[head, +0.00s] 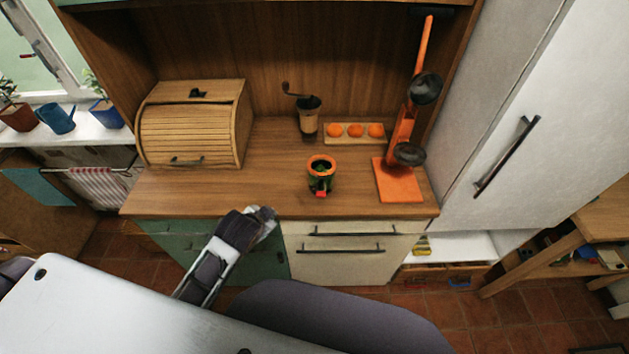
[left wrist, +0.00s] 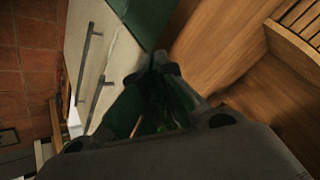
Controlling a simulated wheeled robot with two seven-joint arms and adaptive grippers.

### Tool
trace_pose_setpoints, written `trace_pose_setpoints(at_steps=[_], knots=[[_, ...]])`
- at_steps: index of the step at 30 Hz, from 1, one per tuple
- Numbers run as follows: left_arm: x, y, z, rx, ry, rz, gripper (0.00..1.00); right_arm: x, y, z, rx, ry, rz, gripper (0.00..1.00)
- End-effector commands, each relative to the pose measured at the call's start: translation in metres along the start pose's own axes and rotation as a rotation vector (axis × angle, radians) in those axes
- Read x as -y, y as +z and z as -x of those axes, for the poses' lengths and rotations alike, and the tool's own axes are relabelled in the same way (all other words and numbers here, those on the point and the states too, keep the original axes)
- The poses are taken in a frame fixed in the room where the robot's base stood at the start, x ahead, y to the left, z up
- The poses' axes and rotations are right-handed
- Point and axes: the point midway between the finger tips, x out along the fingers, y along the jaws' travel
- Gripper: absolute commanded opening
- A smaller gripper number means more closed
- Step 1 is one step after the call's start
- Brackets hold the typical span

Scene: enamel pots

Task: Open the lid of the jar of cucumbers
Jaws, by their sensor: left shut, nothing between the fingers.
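The jar of cucumbers (head: 321,180) stands upright on the wooden counter, near its front edge. It has dark green contents, an orange ring around its top and a small red piece low on its front. I cannot tell whether a clear lid covers the ring. My left gripper (head: 268,213) is in front of the counter's edge, to the left of the jar and apart from it. In the left wrist view its fingers (left wrist: 158,66) come together at the tips, with nothing held. The jar does not show in that view. My right gripper is not in view.
A wooden bread box (head: 195,125) stands left on the counter (head: 270,190). Behind the jar are a coffee grinder (head: 308,118) and a tray with oranges (head: 355,131). An orange press (head: 397,170) stands to the right. Bare counter lies between bread box and jar.

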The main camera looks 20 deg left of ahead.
Motion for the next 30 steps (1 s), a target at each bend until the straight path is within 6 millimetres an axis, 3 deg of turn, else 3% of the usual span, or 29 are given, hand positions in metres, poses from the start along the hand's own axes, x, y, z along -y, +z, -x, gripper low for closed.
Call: trace_pose_setpoints(at_steps=[19,30], knots=[[0.042,-0.056,-0.01,-0.21,-0.181,-0.297,0.0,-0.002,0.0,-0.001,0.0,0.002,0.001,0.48],[0.072,-0.117,-0.012,-0.43,-0.399,-0.672,0.0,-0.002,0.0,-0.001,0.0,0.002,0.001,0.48]])
